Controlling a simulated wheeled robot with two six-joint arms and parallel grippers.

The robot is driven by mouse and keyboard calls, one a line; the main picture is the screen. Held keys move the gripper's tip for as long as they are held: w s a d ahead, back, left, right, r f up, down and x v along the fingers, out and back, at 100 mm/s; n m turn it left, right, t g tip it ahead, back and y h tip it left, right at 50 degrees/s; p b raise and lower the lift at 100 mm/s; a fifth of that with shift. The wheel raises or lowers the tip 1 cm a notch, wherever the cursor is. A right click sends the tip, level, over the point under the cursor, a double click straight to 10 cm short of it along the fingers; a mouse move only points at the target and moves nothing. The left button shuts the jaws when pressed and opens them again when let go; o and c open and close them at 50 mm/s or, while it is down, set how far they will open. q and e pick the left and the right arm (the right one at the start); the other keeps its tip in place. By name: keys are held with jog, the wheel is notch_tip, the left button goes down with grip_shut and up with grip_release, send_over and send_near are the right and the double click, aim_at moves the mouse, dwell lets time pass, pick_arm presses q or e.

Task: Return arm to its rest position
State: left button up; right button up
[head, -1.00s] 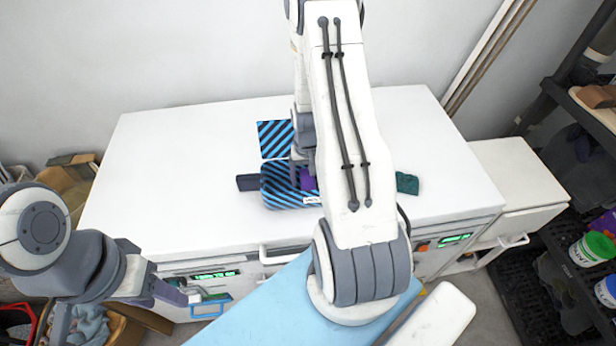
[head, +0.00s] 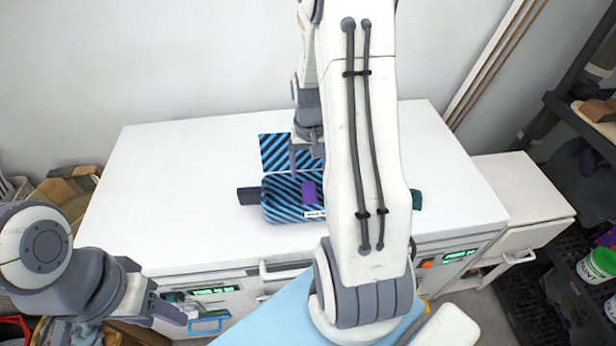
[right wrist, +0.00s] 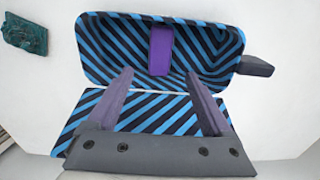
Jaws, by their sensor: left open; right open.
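My right arm (head: 365,150) reaches over the white cabinet top. Its gripper (head: 308,165) is above the open blue-and-black striped case (head: 282,212). In the right wrist view its jaws (right wrist: 158,80) are apart with nothing between them. A purple block (head: 309,192) lies in the case; it also shows in the right wrist view (right wrist: 160,50), beyond the fingertips. The case's flat striped lid (head: 274,150) lies behind it. My left gripper (head: 172,308) is open and empty at the lower left, by the cabinet front.
A dark block (head: 248,196) sits at the case's left side. A green item (right wrist: 25,33) lies on the cabinet top (head: 180,190), partly behind my right arm in the head view. A low white drawer unit (head: 520,185) and a shelf stand right. The cabinet top's left side is clear.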

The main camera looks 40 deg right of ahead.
jog(key=s+a+r+n, duration=0.1)
jog(key=a+r+n, duration=0.25)
jog(key=a, duration=0.65)
jog(key=s+a+r+n, duration=0.25)
jog(key=a+r, duration=0.25)
jog(key=a, duration=0.6)
jog(key=s+a+r+n+y, duration=0.1)
jog(key=s+a+r+n, duration=0.3)
jog(key=s+a+n, duration=0.4)
jog(key=s+a, duration=0.2)
jog(key=s, duration=0.3)
jog(key=shift+s, duration=0.15)
